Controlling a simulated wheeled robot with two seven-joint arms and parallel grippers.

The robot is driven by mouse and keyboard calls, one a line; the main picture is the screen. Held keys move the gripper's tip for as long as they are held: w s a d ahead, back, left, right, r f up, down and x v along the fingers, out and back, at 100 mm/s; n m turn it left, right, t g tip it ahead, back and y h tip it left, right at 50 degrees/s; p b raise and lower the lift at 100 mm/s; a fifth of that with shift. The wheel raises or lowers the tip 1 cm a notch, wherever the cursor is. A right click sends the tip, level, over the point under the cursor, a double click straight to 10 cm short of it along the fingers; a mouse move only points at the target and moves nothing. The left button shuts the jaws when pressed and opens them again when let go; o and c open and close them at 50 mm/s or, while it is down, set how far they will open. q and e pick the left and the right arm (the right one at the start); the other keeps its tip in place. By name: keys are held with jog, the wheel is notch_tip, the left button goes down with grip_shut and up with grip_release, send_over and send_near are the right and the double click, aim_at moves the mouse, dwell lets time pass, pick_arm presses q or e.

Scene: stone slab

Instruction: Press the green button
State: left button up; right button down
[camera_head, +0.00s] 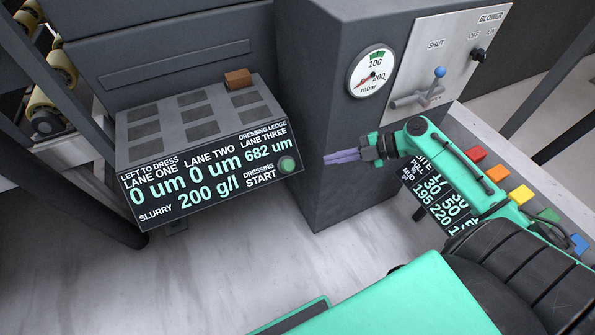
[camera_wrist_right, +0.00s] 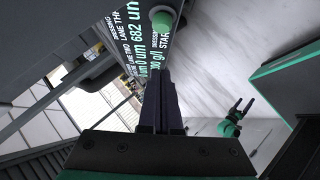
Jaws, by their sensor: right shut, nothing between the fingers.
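The green button (camera_head: 287,165) is a round knob on the right end of the dark display panel (camera_head: 168,211), beside the words "DRESSING START". It also shows at the top of the right wrist view (camera_wrist_right: 162,20). My right gripper (camera_head: 327,159) is shut and empty, its fingers pointing left toward the button with a gap between them. In the right wrist view its dark fingers (camera_wrist_right: 161,75) are together just below the button in the picture. My left gripper (camera_wrist_right: 242,104) shows small at the right of that view, open with nothing between its fingers.
A brown block (camera_head: 238,78) sits on the ledge with several grey pads (camera_head: 194,114) above the display. A grey cabinet with a gauge (camera_head: 371,71) and a blue-knobbed lever (camera_head: 440,73) stands behind my right gripper. Coloured blocks (camera_head: 475,154) line the right counter.

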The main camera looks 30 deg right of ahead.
send_near(286, 167)
jog(key=a, duration=0.3)
jog(key=w+f, duration=0.1)
jog(key=w+a+f, duration=0.1)
jog(key=w+f, duration=0.1)
jog(key=shift+a, duration=0.1)
dwell(0.4)
